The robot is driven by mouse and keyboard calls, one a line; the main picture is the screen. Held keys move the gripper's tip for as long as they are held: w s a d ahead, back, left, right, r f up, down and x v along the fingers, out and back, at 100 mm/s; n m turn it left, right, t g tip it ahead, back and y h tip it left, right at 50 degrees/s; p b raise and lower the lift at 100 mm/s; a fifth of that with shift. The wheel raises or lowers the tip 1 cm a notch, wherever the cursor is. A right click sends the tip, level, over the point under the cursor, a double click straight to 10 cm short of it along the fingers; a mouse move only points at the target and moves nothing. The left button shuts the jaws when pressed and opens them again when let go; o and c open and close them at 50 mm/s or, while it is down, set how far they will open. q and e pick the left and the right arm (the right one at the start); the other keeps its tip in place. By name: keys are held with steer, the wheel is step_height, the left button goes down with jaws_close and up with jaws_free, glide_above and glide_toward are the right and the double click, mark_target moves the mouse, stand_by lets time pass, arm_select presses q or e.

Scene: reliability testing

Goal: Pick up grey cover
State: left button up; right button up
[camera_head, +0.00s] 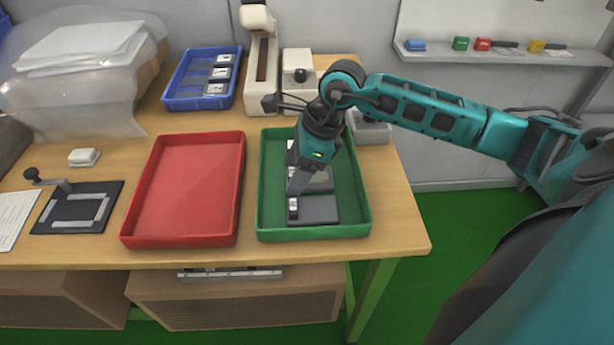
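A flat grey cover (320,211) lies near the front of the green tray (315,234). A second grey piece (322,181) lies behind it, partly hidden by my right gripper. My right gripper (295,190) points down into the green tray, at the left end of the grey pieces. A small black and white part (293,208) shows just below its fingertips. The fingers are small and seen from the side, so I cannot tell whether they are open or touch anything. My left gripper is not in view.
An empty red tray (185,190) stands left of the green tray. A blue tray (203,80) with several parts, a white machine (262,60) and a grey bin (370,130) stand behind. A black fixture plate (78,208) lies at left.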

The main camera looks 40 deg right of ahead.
steer(key=shift+c, duration=0.8)
